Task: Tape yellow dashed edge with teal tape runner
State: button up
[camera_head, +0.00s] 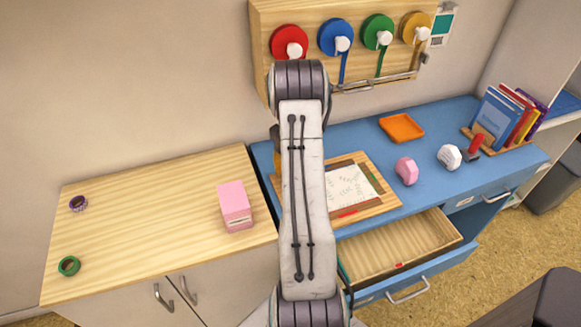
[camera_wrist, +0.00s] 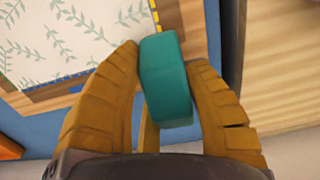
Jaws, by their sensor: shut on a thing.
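The teal tape runner (camera_wrist: 166,85) is held between the two tan fingers of my gripper (camera_wrist: 161,62) in the wrist view. The leaf-patterned paper (camera_wrist: 75,40) lies on a wooden board, to the left of the runner there. A short yellow dashed edge (camera_wrist: 154,13) shows at the paper's upper right corner, above the runner. A blue dashed edge (camera_wrist: 62,78) runs along another side. In the head view the paper (camera_head: 349,188) is partly hidden behind my arm, and so are the runner and most of my gripper. I cannot tell whether the runner touches the board.
An orange tray (camera_head: 401,127) lies behind. A drawer (camera_head: 395,262) is open below. A pink box (camera_head: 235,206) stands on the left cabinet.

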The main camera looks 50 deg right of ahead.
jog(key=shift+f+b, duration=0.55)
jog(key=shift+f, duration=0.25)
dwell(0.9)
jog(key=shift+s, duration=0.1)
jog(key=shift+s+a+b, duration=0.45)
jog(key=shift+s+a, duration=0.05)
jog(key=shift+s, duration=0.35)
jog(key=shift+s+a+b, duration=0.45)
jog(key=shift+s, duration=0.4)
jog(key=shift+s+a, duration=0.1)
jog(key=shift+s, duration=0.1)
jog(key=shift+s+a+b, duration=0.4)
jog(key=shift+s+a, duration=0.1)
jog(key=shift+s, duration=0.3)
jog(key=shift+s+a+b, duration=0.4)
jog(key=shift+s+a, duration=0.05)
jog(key=shift+s, duration=0.35)
jog(key=shift+s, duration=0.15)
jog(key=shift+s+a+b, duration=0.4)
jog(key=shift+s+a, duration=0.1)
jog(key=shift+s, duration=0.3)
jog(key=shift+s+a+b, duration=0.4)
jog(key=shift+s+a, duration=0.05)
jog(key=shift+s, duration=0.35)
jog(key=shift+s+a, duration=0.1)
jog(key=shift+s, duration=0.05)
